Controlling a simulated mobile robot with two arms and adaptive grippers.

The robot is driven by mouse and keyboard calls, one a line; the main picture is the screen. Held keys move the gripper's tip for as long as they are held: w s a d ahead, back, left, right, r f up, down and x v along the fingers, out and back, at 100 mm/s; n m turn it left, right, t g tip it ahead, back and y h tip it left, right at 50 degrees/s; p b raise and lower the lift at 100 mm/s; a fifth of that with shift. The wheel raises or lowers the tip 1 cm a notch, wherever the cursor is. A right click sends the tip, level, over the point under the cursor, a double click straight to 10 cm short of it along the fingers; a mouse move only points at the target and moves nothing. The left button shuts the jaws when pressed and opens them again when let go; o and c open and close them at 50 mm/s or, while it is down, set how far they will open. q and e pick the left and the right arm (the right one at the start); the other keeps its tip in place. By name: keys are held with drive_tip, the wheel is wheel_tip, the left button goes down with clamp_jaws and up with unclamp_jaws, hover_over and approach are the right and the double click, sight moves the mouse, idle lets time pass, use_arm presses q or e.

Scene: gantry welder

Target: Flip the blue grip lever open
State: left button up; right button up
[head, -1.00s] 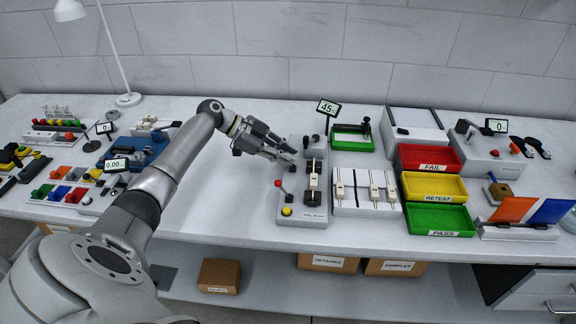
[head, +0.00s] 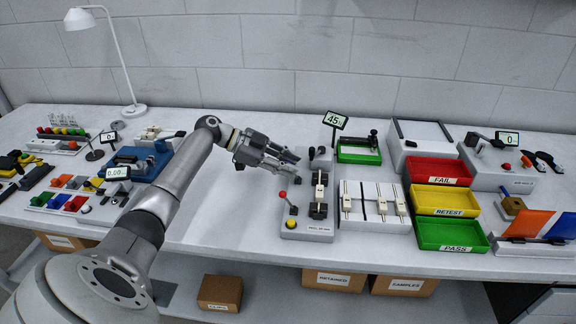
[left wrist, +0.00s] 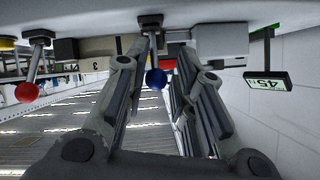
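The blue-knobbed grip lever (left wrist: 156,79) shows in the left wrist view, its blue ball in the gap between my fingers. In the head view I cannot make out the blue knob near my gripper. My left gripper (head: 291,164) is open beside the upper left edge of the grey welder base (head: 295,231). In the left wrist view my gripper (left wrist: 153,58) has its fingers apart on either side of the blue ball. I cannot tell whether they touch it. My right gripper is not in view.
A red-knobbed lever (head: 283,194) and a yellow button (head: 291,225) are on the welder's left side. A display (head: 336,119) reading 45 stands behind. A white slotted fixture (head: 374,221) and red, yellow and green trays (head: 451,236) lie right. Bare table is left of the welder.

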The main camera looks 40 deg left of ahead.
use_arm(q)
drive_tip(key=shift+f, duration=0.15)
drive_tip(key=shift+s+a, duration=0.15)
drive_tip(key=v, duration=1.1)
drive_tip(key=shift+a+r, duration=0.25)
drive_tip(key=shift+r, duration=0.05)
drive_tip(key=shift+s, duration=0.1)
